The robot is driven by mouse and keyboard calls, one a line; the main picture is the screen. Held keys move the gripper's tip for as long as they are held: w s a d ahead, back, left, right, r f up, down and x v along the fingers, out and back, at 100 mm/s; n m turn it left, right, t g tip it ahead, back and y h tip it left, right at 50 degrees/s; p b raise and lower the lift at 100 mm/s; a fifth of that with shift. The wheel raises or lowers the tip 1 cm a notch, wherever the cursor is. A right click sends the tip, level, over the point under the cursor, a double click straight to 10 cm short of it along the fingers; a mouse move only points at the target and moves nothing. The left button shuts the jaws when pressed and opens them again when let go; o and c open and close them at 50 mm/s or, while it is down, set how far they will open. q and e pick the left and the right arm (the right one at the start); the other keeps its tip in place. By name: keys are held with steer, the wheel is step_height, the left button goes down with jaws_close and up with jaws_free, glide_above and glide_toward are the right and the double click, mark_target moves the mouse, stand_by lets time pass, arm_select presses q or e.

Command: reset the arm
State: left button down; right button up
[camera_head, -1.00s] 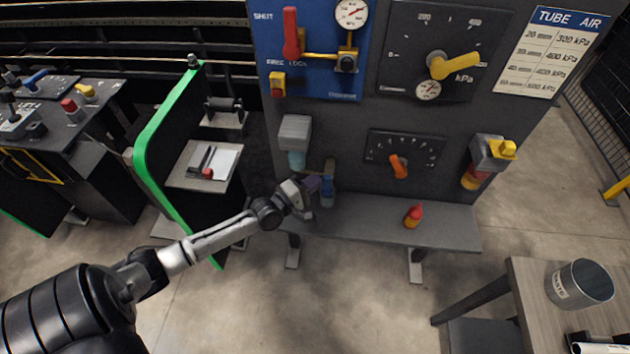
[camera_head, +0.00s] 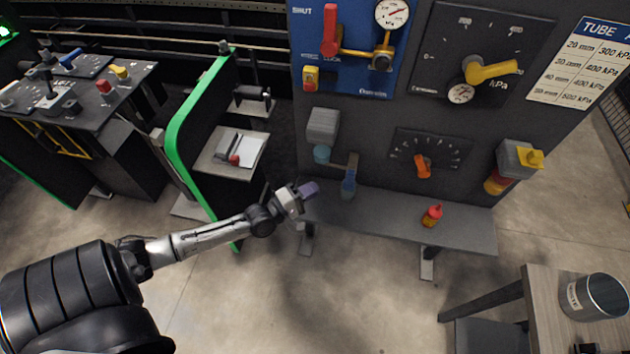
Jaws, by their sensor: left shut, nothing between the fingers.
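My left arm reaches in from the lower left. Its gripper (camera_head: 309,188) is shut and empty, in front of the left end of the panel's grey shelf (camera_head: 400,222). A blue-handled valve (camera_head: 349,182) on the panel is just right of the gripper, with a gap between them. My right gripper is not in view.
The dark panel carries a red lever (camera_head: 330,30), a yellow handle (camera_head: 490,72), an orange knob (camera_head: 422,167) and a yellow-topped unit (camera_head: 520,158). A red-capped bottle (camera_head: 432,215) stands on the shelf. A green-edged partition (camera_head: 185,120) is left. A metal bin (camera_head: 594,296) is lower right.

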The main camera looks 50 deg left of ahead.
arm_select(q)
steer(key=shift+s, duration=0.4)
stand_by(0.4)
